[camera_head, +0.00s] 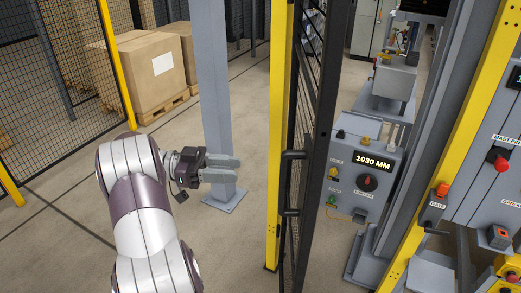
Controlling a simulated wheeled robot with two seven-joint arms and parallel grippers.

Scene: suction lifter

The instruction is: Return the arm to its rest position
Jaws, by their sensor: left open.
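My left arm (141,213) comes up from the bottom left and bends at its elbow. My left gripper (233,174) points to the right, with two grey fingers apart and nothing between them. It hangs in front of the foot of a grey post (214,100) and left of a yellow gate post. It appears to touch nothing. My right gripper does not show.
A yellow post (281,120) and black mesh gate with a handle (285,182) stand right of the gripper. Beyond is a control box (362,172) reading 1030 MM. The floor around the gripper is clear.

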